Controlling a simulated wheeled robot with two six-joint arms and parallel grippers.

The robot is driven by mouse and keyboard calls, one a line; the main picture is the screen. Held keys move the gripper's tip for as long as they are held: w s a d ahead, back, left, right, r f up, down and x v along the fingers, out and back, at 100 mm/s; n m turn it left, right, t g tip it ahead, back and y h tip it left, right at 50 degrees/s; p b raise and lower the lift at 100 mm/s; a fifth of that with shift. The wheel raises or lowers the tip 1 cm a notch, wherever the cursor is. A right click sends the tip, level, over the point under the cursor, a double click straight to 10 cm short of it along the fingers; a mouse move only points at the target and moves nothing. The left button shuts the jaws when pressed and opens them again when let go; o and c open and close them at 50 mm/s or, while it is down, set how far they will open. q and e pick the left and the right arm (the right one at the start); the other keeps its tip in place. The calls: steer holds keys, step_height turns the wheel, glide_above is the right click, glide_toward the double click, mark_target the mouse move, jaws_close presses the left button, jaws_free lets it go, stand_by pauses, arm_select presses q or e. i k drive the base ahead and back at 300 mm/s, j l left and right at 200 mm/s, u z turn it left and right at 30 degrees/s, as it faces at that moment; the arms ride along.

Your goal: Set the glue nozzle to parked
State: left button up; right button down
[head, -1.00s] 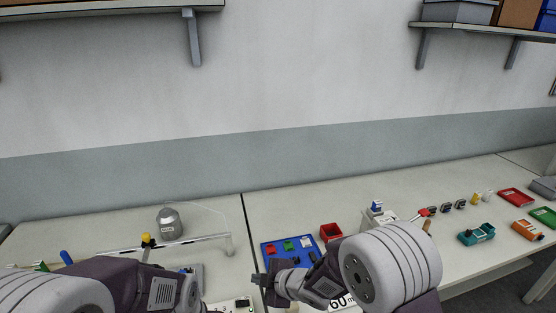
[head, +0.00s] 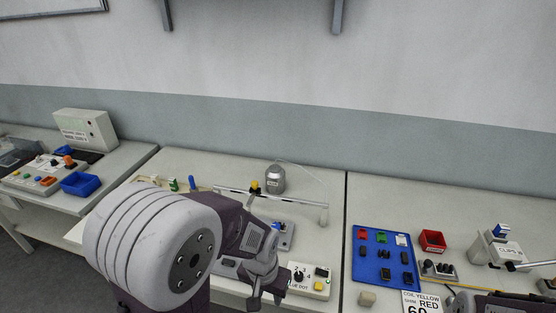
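A silver glue pot (head: 275,179) stands at the back of the middle table, with a thin clear tube arching from it to the right. In front of it runs a pale horizontal rail (head: 296,201) on posts. A small yellow-and-black piece (head: 254,187), which looks like the nozzle, sits on the rail left of the pot. A small grey fixture with blue (head: 283,231) stands below the rail, partly hidden by my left arm. My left gripper (head: 267,297) is near the table's front, apart from the nozzle, with its fingers spread and nothing visible between them.
A white dial box with a yellow button (head: 309,280) lies just right of my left gripper. A blue tray of parts (head: 371,276), a red bin (head: 433,241) and a clip stand (head: 497,246) are further right. A control box (head: 85,133) and blue bin (head: 80,184) are left.

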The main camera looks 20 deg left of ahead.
mark_target(255, 189)
steer(key=u, duration=1.1)
steer(key=i+j, duration=0.15)
steer(key=j, duration=0.2)
steer(key=i+j+u, duration=0.15)
steer(key=j, duration=0.2)
steer(key=i+j, duration=0.15)
steer(key=j, duration=0.2)
steer(key=i+u, duration=0.15)
steer(key=i+j, duration=0.05)
steer(key=i, duration=0.05)
